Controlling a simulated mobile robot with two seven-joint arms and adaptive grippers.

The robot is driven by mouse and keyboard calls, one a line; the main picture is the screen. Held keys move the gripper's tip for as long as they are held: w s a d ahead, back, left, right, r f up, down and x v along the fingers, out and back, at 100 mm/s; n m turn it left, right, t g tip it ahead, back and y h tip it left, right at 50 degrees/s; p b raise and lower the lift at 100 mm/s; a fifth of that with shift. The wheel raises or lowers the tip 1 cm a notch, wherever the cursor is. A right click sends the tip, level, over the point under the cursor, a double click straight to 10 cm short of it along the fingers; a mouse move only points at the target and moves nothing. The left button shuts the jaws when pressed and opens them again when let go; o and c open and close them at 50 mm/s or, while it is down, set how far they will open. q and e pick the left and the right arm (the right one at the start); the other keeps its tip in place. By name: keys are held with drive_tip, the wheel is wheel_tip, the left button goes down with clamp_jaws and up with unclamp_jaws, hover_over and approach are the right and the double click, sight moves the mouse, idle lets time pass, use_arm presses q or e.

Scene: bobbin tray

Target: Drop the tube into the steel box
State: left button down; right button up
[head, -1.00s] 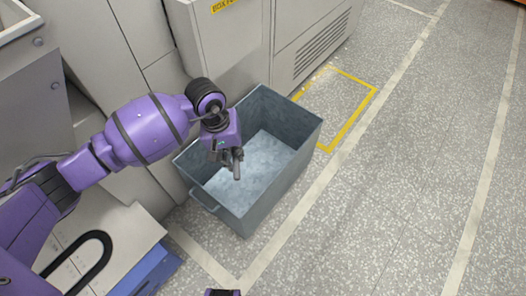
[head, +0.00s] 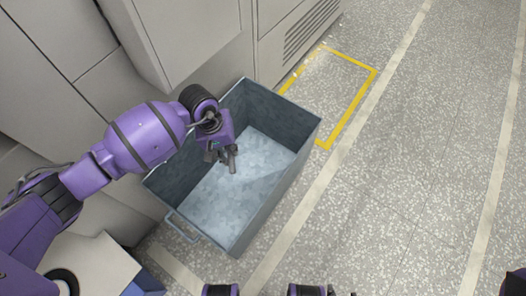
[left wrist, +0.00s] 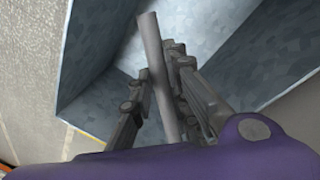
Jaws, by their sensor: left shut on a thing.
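The steel box (head: 272,195) is a large open grey-blue bin on the floor, with a wire handle on its near left side. My left gripper (head: 222,156) is over the open box and points down. It is shut on a slim grey tube (head: 233,160). In the left wrist view the tube (left wrist: 155,58) stands between the two fingers (left wrist: 158,85), with its end sticking out past them towards the box's inside (left wrist: 205,25). The box floor in view is bare. My right gripper is not in view.
Grey cabinets (head: 190,45) stand along the left and back, close behind the box. A yellow floor marking (head: 352,110) lies beyond the box. The speckled floor (head: 410,170) to the right is clear.

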use_arm(q)
drive_tip(key=f+b, duration=0.1)
drive_tip(key=f, duration=0.1)
drive_tip(key=f+b, duration=0.1)
drive_tip(key=f, duration=0.1)
drive_tip(key=shift+s+f, duration=0.2)
drive_tip(key=shift+f, duration=0.05)
drive_tip(key=shift+w+f+b, duration=0.1)
drive_tip(key=shift+f+b, duration=0.25)
drive_tip(key=shift+f, duration=0.1)
drive_tip(key=c, duration=1.6)
unclamp_jaws()
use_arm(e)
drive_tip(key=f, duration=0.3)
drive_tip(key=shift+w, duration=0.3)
use_arm(q)
drive_tip(key=shift+r, duration=0.15)
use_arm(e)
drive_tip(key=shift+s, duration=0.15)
use_arm(q)
drive_tip(key=r, duration=0.4)
drive_tip(key=a+r, duration=0.1)
drive_tip(key=r, duration=0.2)
drive_tip(key=a+r, duration=0.1)
drive_tip(key=r, duration=0.3)
drive_tip(key=shift+s+r, duration=0.2)
drive_tip(key=shift+r, duration=0.15)
